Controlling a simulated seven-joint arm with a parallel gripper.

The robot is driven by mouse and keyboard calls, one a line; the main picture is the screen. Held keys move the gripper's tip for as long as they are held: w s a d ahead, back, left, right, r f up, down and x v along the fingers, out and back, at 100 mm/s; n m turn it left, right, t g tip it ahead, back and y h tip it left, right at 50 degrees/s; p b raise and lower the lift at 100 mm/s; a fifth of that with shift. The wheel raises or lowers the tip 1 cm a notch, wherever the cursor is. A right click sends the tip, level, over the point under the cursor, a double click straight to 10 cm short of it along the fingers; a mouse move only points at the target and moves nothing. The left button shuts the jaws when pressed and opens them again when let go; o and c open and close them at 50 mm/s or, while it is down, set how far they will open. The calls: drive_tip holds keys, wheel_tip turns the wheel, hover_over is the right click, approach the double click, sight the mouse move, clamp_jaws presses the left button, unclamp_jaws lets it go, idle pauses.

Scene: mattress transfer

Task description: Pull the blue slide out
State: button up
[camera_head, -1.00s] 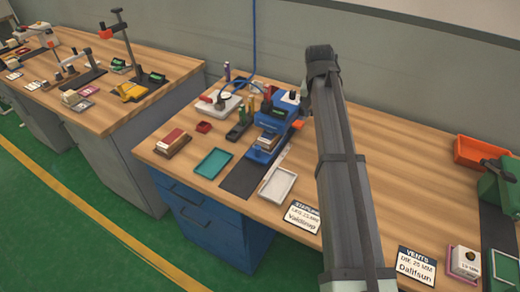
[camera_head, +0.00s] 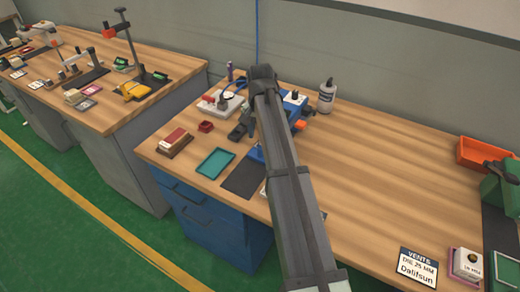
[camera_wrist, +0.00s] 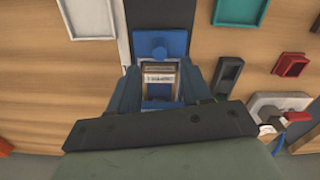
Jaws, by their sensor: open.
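The blue slide (camera_wrist: 174,42) shows in the wrist view with a round blue knob (camera_wrist: 157,52) at its upper end. A small framed block with a printed label (camera_wrist: 160,78) sits in it below the knob. My gripper (camera_wrist: 160,72) is over it, open, with one finger on each side of the labelled block. I cannot tell whether the fingers touch anything.
A dark mat (camera_head: 242,178) and a teal tray (camera_head: 215,163) lie left of my arm. A white tray (camera_wrist: 90,18) is near the slide. A dark grey fixture (camera_wrist: 230,77) and a red box (camera_wrist: 291,65) stand right of it. A bottle (camera_head: 327,96) stands behind. The bench right of my arm is mostly clear.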

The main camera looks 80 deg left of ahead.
sight(260, 148)
wheel_tip(260, 148, down, 8)
drive_tip(key=shift+r, duration=0.1)
idle(0.4)
clamp_jaws()
idle(0.3)
